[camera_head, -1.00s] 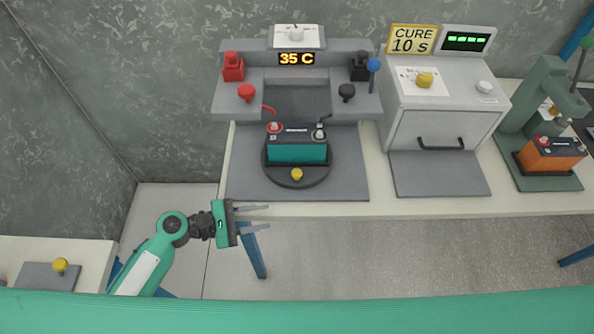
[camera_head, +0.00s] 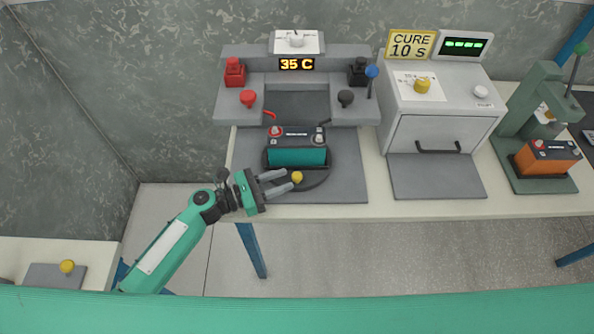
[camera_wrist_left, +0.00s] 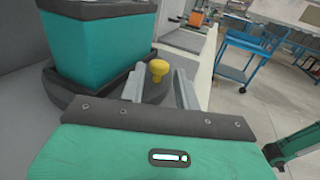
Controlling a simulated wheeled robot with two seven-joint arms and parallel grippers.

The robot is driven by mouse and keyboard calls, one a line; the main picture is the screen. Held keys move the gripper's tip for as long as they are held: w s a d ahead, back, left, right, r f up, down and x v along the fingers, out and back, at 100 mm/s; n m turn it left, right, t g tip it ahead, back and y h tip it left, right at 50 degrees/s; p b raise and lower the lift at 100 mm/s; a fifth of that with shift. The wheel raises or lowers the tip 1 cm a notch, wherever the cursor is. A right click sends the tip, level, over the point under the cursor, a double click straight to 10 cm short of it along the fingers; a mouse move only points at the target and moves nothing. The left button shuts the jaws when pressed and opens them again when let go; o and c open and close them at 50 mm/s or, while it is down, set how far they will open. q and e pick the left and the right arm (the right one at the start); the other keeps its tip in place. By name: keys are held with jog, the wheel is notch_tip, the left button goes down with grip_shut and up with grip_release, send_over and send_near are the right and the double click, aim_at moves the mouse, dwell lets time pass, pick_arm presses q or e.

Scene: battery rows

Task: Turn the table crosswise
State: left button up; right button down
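The round dark turntable (camera_head: 318,179) lies on a grey mat in front of the station. It carries a teal battery with a dark top (camera_head: 298,150), its long side facing me. A yellow knob (camera_head: 297,177) stands at the turntable's front edge; it also shows in the left wrist view (camera_wrist_left: 158,69). My left gripper (camera_head: 283,181) is open, with its fingers pointing right at the knob. In the left wrist view the left gripper's (camera_wrist_left: 155,84) fingertips lie on either side of the knob, with gaps visible. My right gripper is not in view.
The station behind has red and black terminals, levers and a "35 C" display (camera_head: 297,64). A cure oven (camera_head: 436,130) stands to the right. An orange battery (camera_head: 547,158) sits in a green press at the far right. The bench front edge (camera_head: 400,207) is close to my arm.

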aim_at(293, 177)
pick_arm(q)
jog(key=x, duration=0.5)
jog(key=shift+p, duration=0.4)
grip_shut()
